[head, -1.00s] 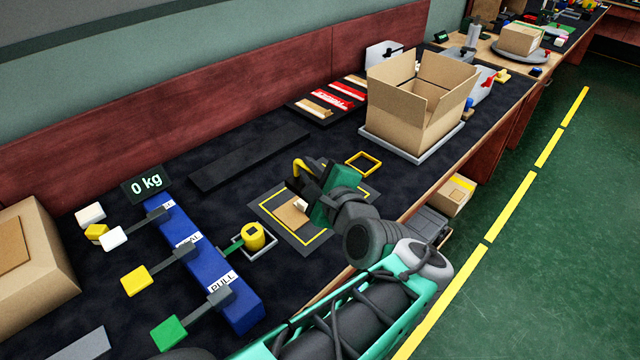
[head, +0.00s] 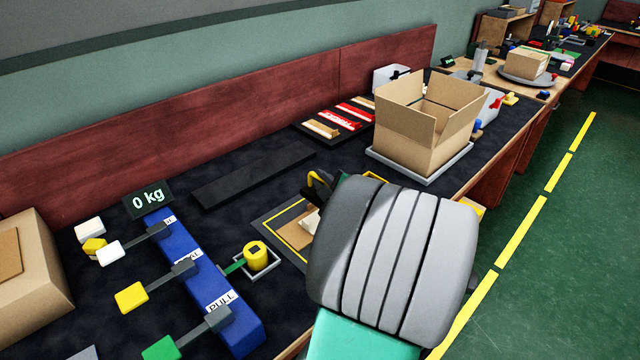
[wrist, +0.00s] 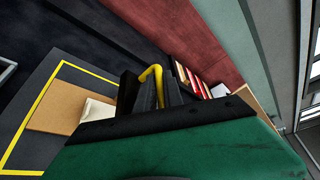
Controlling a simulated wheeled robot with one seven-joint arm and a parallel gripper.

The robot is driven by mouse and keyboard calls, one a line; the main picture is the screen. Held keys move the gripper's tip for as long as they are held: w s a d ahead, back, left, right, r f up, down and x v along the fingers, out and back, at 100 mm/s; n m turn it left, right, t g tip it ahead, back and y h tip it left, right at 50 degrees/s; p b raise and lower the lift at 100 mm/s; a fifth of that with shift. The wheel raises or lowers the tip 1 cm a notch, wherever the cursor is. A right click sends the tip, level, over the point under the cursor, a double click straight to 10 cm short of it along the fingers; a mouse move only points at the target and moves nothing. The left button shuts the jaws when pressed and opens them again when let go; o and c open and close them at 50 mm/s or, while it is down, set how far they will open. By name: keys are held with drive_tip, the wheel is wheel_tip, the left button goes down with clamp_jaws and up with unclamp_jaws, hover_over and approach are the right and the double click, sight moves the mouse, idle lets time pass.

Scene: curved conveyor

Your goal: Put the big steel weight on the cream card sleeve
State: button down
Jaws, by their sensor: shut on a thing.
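My gripper (wrist: 152,92) is shut on a yellow bent bar (wrist: 151,73), which shows between its dark fingers in the wrist view. In the head view the bar's yellow end (head: 318,179) shows just past my wrist, which hides most of the gripper. What hangs below the bar is hidden, so I cannot tell whether it is the big steel weight's handle. A small cream piece (wrist: 98,111), perhaps the card sleeve, lies on a tan card (wrist: 58,112) beside the gripper. It is partly hidden in the head view (head: 311,223).
The tan card lies within a yellow-outlined dark mat (head: 270,223). A blue block with levers (head: 197,270) and a yellow cylinder (head: 256,258) stand to the left. An open carton (head: 415,130) stands behind right. A long black strip (head: 253,176) lies near the wall.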

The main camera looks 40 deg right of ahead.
drive_tip(key=shift+w+d+f, duration=0.35)
drive_tip(key=shift+f, duration=0.05)
drive_tip(key=shift+f+b, duration=0.7)
drive_tip(key=shift+f, duration=0.8)
drive_tip(key=shift+f, duration=0.1)
drive_tip(key=shift+f, duration=0.35)
drive_tip(key=c, duration=1.5)
unclamp_jaws()
drive_tip(key=shift+f, duration=0.1)
